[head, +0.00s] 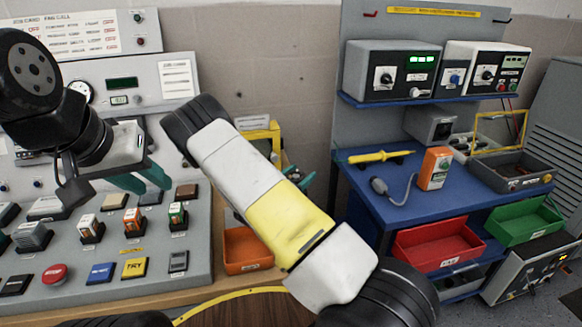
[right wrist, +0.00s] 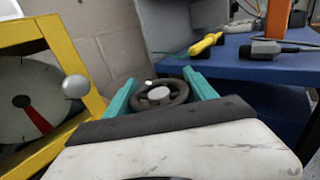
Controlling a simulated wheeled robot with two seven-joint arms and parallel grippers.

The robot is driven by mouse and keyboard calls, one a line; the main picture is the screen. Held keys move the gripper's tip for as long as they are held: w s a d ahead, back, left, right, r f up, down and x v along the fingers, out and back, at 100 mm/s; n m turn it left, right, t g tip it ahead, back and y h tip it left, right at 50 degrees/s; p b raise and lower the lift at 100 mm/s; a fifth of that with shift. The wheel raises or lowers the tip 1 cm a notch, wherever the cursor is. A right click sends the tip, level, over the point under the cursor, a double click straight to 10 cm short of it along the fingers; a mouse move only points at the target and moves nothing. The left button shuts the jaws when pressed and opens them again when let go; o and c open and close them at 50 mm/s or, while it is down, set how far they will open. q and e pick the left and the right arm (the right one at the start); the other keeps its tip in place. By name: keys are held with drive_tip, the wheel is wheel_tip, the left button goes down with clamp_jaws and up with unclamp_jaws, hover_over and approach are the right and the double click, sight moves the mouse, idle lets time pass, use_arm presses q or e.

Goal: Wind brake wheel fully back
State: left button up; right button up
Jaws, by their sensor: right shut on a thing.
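The brake wheel (right wrist: 160,94) is a small black handwheel with a pale hub, in the middle of the right wrist view. My right gripper (right wrist: 160,80) has its teal fingers on both sides of the wheel and is shut on it. In the head view my right arm mostly hides this gripper, and I cannot make out the wheel there. A yellow-framed unit (right wrist: 28,100) with a round white dial, a red pointer and a grey knob stands left of the wheel. My left gripper (head: 142,180) is open and empty above the left control desk, its teal fingers apart.
The control desk (head: 150,265) at left carries several blocks, switches and a red button (head: 54,274). An orange bin (head: 246,250) is beside it. The blue bench (head: 385,205) at right holds a yellow tool (head: 380,157) and an orange meter (head: 434,168). Red (head: 438,243) and green bins hang below.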

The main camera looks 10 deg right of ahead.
drive_tip(key=shift+w+a+n+t+y, duration=0.15)
drive_tip(key=shift+a+n+t+y, duration=0.05)
drive_tip(key=shift+n+t+y, duration=0.85)
drive_tip(key=shift+w+a+n+t+y, duration=0.1)
drive_tip(key=shift+a+n+t+y, duration=0.1)
drive_tip(key=shift+n+t+y, duration=0.85)
drive_tip(key=shift+y, duration=0.4)
drive_tip(key=o, duration=1.4)
drive_tip(key=v, duration=0.7)
drive_tip(key=shift+s+a, duration=0.25)
drive_tip(key=shift+s, duration=0.05)
drive_tip(key=shift+s+r, duration=0.1)
